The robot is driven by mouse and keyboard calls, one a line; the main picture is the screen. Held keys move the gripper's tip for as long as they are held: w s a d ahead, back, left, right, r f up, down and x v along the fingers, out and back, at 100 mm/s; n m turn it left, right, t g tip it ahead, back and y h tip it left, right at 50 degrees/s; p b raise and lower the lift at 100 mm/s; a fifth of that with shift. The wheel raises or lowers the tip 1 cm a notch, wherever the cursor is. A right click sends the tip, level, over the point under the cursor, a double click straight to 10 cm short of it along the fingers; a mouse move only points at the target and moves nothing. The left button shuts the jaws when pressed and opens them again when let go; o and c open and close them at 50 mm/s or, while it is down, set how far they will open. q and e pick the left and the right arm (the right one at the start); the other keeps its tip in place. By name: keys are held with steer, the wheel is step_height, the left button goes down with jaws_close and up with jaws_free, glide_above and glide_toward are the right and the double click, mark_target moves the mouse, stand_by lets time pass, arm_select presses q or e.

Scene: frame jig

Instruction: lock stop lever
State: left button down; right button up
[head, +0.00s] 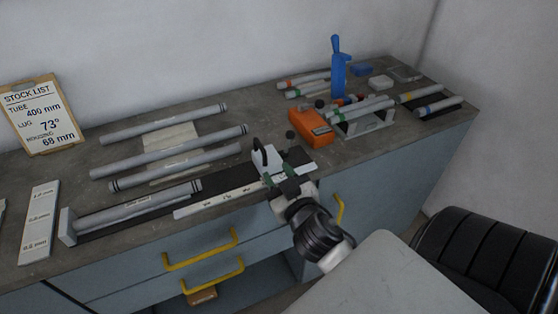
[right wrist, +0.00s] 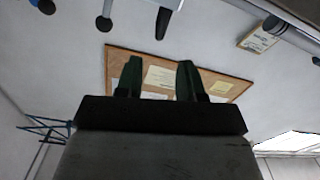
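The stop (head: 268,160) is a pale block with a black curved lever (head: 259,150) standing up from it, on the dark rail of the jig (head: 215,184). My right gripper (head: 286,176) is just in front of the stop, its dark green fingers over the near edge of the rail. I cannot tell whether it touches the block. In the right wrist view the two fingers (right wrist: 158,76) stand apart with nothing between them. Dark rounded knobs and rods show at the top of that view. My left gripper is out of view.
A white ruler strip (head: 222,201) lies along the jig's front. A tube (head: 140,205) lies on the jig by its end block (head: 67,226). Several tubes lie behind. An orange box (head: 311,127), a blue tool (head: 338,75) and a tube rack (head: 365,124) stand to the right.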

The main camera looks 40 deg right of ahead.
mark_target(265, 153)
steer(key=w+d+m+p, duration=0.1)
steer(key=w+p, duration=0.2)
steer(key=w+m+p, duration=0.2)
steer(key=w+p, duration=0.1)
steer(key=w, duration=0.1)
steer(key=w+d+m+p, duration=0.1)
steer(key=w+p, duration=0.2)
steer(key=shift+w+d+m+p, duration=0.3)
steer(key=shift+d, duration=0.05)
stand_by(0.4)
jaws_close()
